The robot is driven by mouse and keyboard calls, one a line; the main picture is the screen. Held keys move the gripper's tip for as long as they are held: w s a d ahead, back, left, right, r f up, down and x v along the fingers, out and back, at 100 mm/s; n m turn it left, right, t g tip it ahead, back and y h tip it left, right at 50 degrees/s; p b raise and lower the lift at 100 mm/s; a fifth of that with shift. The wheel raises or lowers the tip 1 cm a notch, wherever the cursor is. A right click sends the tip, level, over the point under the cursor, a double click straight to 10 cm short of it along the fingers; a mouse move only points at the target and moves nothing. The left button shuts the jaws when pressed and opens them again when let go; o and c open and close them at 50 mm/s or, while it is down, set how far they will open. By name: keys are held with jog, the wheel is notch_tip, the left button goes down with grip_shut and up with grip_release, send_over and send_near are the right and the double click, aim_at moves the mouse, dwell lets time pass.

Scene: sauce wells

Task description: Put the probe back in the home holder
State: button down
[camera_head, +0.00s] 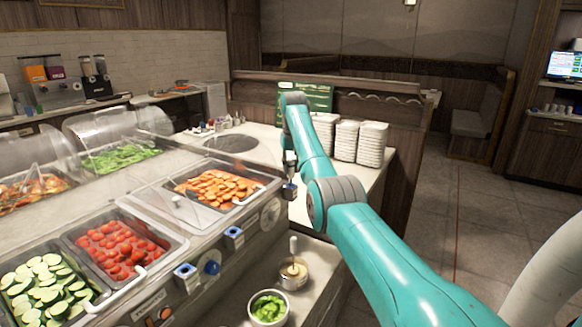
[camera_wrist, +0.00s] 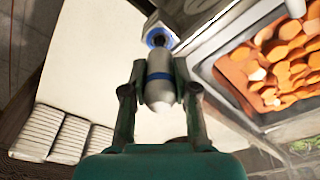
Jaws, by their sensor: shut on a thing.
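My gripper (camera_wrist: 160,85) is shut on the probe (camera_wrist: 160,77), a white, rounded body with a blue band, between its two fingers. In the wrist view, the probe's far end points at a blue-ringed holder (camera_wrist: 157,38) on the counter's edge. I cannot tell whether the tip is inside the ring or just above it. In the head view, my gripper (camera_head: 289,165) hangs down over a blue-edged holder (camera_head: 290,190) at the far end of the counter front; the probe is mostly hidden there.
A pan of orange slices (camera_head: 217,187) lies left of my gripper, with tomatoes (camera_head: 115,248) and cucumbers (camera_head: 45,285) nearer. White stacked plates (camera_head: 347,140) stand behind my arm. A bowl of green slices (camera_head: 268,308) and a pot (camera_head: 293,273) sit on the lower shelf.

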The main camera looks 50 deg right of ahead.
jog(key=shift+f, duration=1.3)
dwell(0.4)
jog(key=c, duration=0.8)
grip_release()
jog(key=r, duration=0.8)
jog(key=s+a+r, duration=0.1)
jog(key=r, duration=0.3)
